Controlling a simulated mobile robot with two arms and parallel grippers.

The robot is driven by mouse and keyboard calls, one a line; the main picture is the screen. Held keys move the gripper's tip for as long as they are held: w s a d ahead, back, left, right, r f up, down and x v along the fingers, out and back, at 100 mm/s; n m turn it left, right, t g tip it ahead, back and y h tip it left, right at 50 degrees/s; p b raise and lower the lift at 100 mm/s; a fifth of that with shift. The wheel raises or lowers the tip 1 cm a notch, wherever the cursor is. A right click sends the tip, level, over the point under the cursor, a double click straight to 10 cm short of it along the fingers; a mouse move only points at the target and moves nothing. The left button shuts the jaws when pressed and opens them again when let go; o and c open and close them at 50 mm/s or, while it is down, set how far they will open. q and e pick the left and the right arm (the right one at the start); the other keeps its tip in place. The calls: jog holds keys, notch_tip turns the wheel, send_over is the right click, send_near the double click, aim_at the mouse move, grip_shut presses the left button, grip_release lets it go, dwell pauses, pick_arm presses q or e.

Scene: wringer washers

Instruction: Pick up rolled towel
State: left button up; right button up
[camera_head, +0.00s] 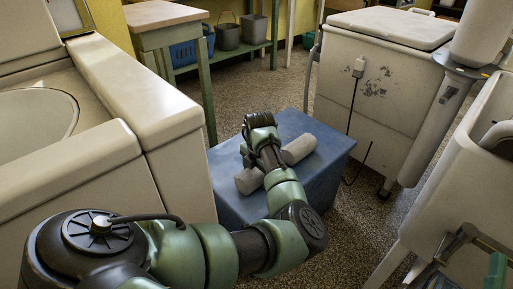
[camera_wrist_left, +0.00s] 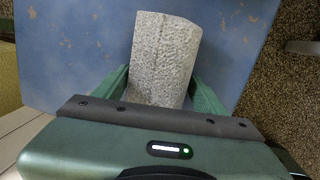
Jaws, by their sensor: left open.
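The rolled towel (camera_head: 299,149) is a light grey roll lying on a blue box (camera_head: 312,188). It shows on both sides of my left wrist in the head view, its middle hidden. My left gripper (camera_head: 259,147) is over the box at the towel, pointing down. In the left wrist view the towel (camera_wrist_left: 163,58) has a rough, grey surface and lies between the two open green fingers (camera_wrist_left: 160,82). I cannot tell whether either finger touches it. My right gripper is not clearly in view.
A cream washer (camera_head: 165,95) stands close on the left. Another washer (camera_head: 375,85) stands behind right of the box, with a black cord hanging. A pale tub (camera_head: 455,190) is at the right. Speckled floor (camera_head: 345,225) is free between box and tub.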

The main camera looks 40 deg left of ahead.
pick_arm(q)
jog(key=shift+f, duration=0.1)
grip_shut()
jog(key=shift+w+a, duration=0.1)
dwell(0.3)
